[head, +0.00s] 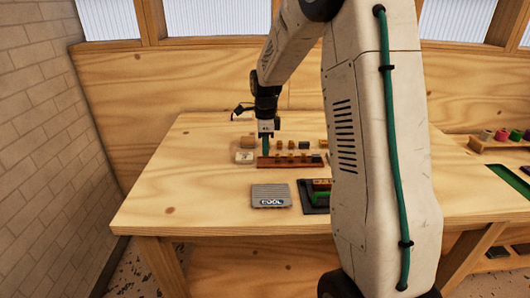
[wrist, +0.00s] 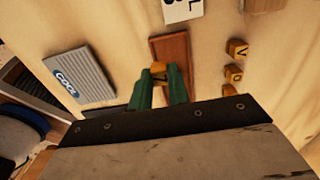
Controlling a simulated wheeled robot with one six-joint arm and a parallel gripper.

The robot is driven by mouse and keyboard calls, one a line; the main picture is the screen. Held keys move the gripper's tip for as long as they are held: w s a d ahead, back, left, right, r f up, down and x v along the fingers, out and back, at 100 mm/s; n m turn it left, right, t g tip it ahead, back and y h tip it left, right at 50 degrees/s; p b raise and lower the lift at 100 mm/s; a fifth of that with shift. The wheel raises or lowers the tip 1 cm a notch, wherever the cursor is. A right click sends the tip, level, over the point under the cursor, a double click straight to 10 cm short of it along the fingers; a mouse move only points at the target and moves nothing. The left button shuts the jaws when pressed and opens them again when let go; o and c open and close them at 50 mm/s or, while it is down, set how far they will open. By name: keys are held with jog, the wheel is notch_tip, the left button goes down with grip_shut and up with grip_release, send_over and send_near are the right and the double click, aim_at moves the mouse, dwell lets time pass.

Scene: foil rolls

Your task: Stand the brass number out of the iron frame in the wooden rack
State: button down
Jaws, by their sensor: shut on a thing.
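My gripper (wrist: 160,88) has green fingers shut on a small brass block, the brass number (wrist: 158,71), with a dark mark on its face. The reddish-brown wooden rack (wrist: 172,48) lies under the block in the wrist view. In the head view my gripper (head: 266,146) is low at the left end of the rack (head: 268,162), which holds several small pieces farther right. I cannot tell whether the held block touches the rack. A dark frame (head: 313,208) with green and red pieces, seemingly the iron frame, stands in front, partly hidden by my arm.
A grey ribbed plate (head: 271,191) labelled like "COOL" lies in front of the rack. A white lettered card or block (head: 244,157) is left of it. Several loose brass blocks (wrist: 237,48) stand behind it, and a wooden block (head: 249,142). The table's left part is clear.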

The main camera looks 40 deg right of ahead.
jog(key=shift+w+d+f, duration=0.1)
jog(key=shift+w+d, duration=0.2)
jog(key=shift+w, duration=0.5)
jog(key=shift+f, duration=1.7)
jog(key=shift+f, duration=0.15)
jog(key=c, duration=1.3)
grip_release()
jog(key=shift+c, duration=0.2)
